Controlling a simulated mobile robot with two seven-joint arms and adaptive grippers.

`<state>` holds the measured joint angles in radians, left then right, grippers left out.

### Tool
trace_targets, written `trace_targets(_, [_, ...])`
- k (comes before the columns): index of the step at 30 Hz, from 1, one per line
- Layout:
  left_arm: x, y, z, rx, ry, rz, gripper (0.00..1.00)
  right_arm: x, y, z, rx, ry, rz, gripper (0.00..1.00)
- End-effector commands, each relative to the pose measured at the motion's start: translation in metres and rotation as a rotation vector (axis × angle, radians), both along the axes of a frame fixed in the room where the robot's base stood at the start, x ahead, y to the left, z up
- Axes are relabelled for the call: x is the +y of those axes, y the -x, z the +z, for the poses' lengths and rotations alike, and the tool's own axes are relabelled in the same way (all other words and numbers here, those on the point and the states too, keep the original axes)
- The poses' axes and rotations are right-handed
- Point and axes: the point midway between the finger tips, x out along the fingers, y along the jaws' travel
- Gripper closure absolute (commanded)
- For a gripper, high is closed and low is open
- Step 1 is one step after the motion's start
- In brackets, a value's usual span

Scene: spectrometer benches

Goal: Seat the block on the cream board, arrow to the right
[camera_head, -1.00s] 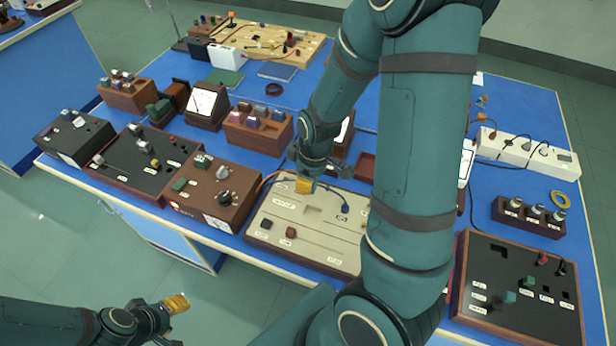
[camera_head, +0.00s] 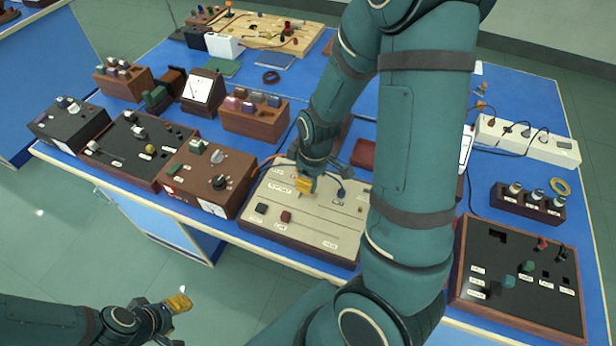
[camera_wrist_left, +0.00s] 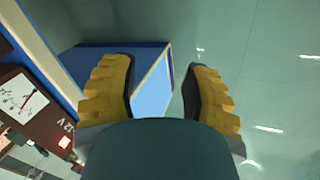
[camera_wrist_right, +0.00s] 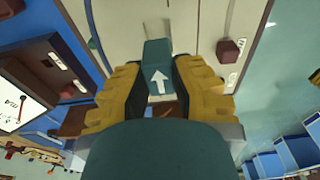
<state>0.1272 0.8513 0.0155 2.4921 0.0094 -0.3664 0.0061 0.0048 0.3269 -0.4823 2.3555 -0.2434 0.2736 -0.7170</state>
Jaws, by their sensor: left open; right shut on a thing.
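The cream board (camera_head: 300,236) lies near the table's front edge, with a brown frame, labels and small knobs. My right gripper (camera_head: 304,186) is over its back left part, shut on the block. The block (camera_wrist_right: 158,56) is teal with a white arrow and sits between the fingers in the right wrist view. The arrow points up in that view, which matches rightward along the board. The head view hides most of the block, and whether it touches the board I cannot tell. My left gripper (camera_head: 180,302) is open and empty above the floor, away from the table.
A brown box with a dial (camera_head: 208,180) stands just left of the board. A blue plug (camera_head: 341,193) with a cable is on the board beside my right gripper. A dark panel (camera_head: 520,270) lies to the right. My right arm covers the board's right end.

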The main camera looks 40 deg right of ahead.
Motion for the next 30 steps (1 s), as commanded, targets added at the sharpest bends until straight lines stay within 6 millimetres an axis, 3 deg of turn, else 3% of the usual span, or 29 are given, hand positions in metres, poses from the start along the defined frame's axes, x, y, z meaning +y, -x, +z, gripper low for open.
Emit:
trace_targets(21, [-0.002,0.011,-0.035,0.024,0.005,-0.019,0.53,0.000,0.000,-0.041,0.001,0.001,0.001,1.00])
trace_targets(30, [-0.002,0.013,-0.040,0.029,0.007,-0.022,0.53,0.000,0.000,-0.047,0.000,0.000,0.001,1.00])
